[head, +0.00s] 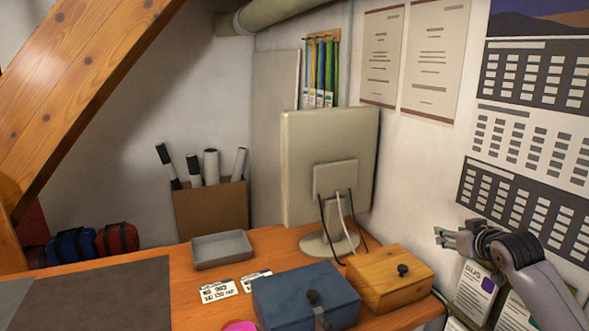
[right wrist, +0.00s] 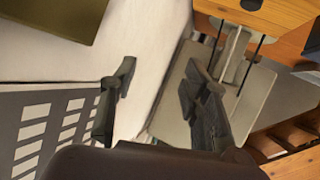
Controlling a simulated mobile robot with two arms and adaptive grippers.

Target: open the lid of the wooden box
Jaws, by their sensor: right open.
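The wooden box (head: 388,281) stands on the bench to the right of the blue box, with its lid down and a dark knob (head: 402,270) on top. In the right wrist view the wooden box (right wrist: 285,22) shows at the top edge, partly cut off. My right gripper (head: 441,238) is open and empty, up and to the right of the wooden box and apart from it, near the wall. Its two fingers (right wrist: 157,84) stand apart in the right wrist view. My left gripper is not in view.
A blue box (head: 285,295) with a dark knob stands left of the wooden box. A monitor (head: 318,165) with hanging cables stands behind them. A grey tray (head: 221,250) and small printed cards (head: 217,290) lie left. The wall with calendar sheets (head: 520,140) is close to my right arm.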

